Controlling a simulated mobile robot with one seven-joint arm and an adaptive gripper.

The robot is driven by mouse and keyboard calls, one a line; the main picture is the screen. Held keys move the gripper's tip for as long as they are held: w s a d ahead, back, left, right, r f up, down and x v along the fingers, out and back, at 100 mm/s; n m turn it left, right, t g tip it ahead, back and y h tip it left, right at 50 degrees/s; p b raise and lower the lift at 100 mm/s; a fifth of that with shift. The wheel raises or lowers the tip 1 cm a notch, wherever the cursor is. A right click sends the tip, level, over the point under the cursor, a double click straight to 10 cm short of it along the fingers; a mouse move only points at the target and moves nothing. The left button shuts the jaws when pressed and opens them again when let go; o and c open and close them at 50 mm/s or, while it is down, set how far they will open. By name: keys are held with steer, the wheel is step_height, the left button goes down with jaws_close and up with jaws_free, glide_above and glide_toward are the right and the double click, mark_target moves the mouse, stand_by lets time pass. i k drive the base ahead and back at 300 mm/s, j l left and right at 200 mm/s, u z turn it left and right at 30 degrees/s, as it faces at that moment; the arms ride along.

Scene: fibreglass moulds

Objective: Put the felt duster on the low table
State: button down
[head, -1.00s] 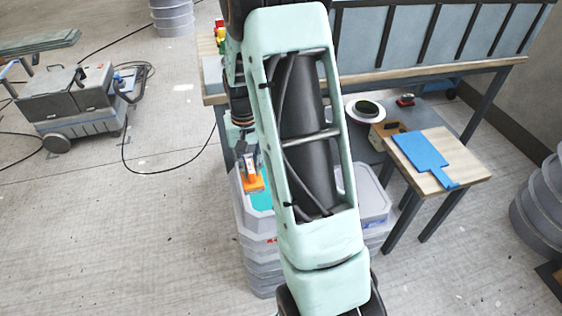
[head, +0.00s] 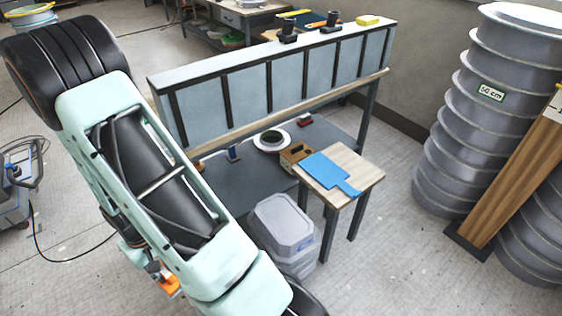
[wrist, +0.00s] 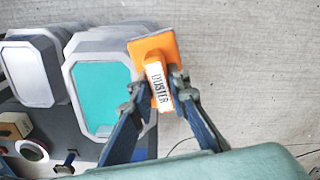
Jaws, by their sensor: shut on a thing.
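The felt duster (wrist: 150,48) is an orange block with a white part lettered DUSTER. My gripper (wrist: 158,88) is shut on the white part, and the orange pad lies beyond the fingertips. In the head view the duster (head: 169,286) shows as a small orange patch at the lower left, under my arm, with my gripper (head: 158,274) partly hidden. The low table (head: 362,172) has a pale wooden top and dark legs. It stands right of the gripper and apart from it. A blue paddle-shaped board (head: 326,169) lies on it, leaving bare wood at the right side.
Grey tubs (head: 284,222) stand between my arm and the low table. In the wrist view one tub (wrist: 102,88) has a teal inside, close beside the duster. A long bench (head: 250,135) with upright panels stands behind. Ribbed grey columns (head: 465,130) stand at the right.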

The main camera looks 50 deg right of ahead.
mark_target(360, 167)
steer(key=k+l, duration=0.1)
steer(key=l, duration=1.25)
steer(key=k+l, duration=0.15)
steer(key=l, duration=1.2)
steer(key=k+l, duration=0.15)
steer(key=l, duration=1.25)
steer(key=k+l, duration=0.15)
steer(key=l, duration=0.5)
steer(key=u, duration=0.05)
